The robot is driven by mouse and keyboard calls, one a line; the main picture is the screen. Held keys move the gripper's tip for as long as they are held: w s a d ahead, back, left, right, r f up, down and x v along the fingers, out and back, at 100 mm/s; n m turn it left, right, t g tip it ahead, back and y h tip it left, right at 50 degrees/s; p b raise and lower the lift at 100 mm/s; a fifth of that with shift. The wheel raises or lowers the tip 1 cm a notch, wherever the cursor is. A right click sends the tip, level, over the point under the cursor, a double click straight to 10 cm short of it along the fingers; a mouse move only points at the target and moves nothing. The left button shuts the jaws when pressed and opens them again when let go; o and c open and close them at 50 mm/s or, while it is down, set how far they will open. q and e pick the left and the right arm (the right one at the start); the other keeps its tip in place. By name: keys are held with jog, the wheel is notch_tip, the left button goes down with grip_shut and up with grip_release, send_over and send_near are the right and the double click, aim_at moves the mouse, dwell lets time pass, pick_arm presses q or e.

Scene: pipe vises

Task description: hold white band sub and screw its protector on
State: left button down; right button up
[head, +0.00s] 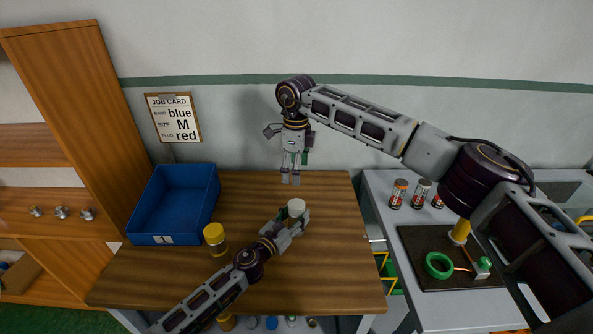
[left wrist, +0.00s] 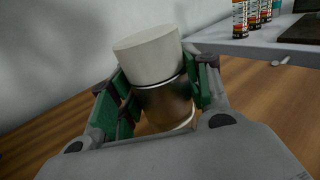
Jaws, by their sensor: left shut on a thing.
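The white band sub (left wrist: 165,105) is a dark metallic cylinder with a white band near its lower end and a wide white cap-like top (left wrist: 148,55). My left gripper (head: 293,220) is shut around its metal body with green pads on both sides, above the wooden table. In the head view the white top (head: 296,207) shows at the fingertips. I cannot tell whether this top is a separate protector. My right gripper (head: 290,180) hangs above and behind it, fingers down, apart from the sub. No object shows between its fingers, and their gap is unclear.
A yellow-topped cylinder (head: 214,238) stands on the table (head: 330,270) left of my left gripper. A blue bin (head: 165,238) sits at the back left. The right counter (head: 400,222) holds several small bottles, a dark mat (head: 430,277) and a green ring (head: 438,265). Table right is clear.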

aim_at(296, 203)
jog(key=shift+s+d+n+g, duration=0.15)
jog(key=shift+s+n, duration=0.1)
jog(key=shift+n, duration=1.55)
jog(key=shift+s+n+g, duration=0.15)
jog(key=shift+s+n, duration=0.1)
jog(key=shift+n, duration=1.55)
jog(key=shift+f, duration=0.1)
jog(key=shift+f, duration=5.95)
jog(key=c, duration=1.2)
jog(key=m, duration=0.5)
jog(key=shift+m, duration=0.4)
jog(key=shift+c, duration=0.2)
jog(key=m, duration=0.6)
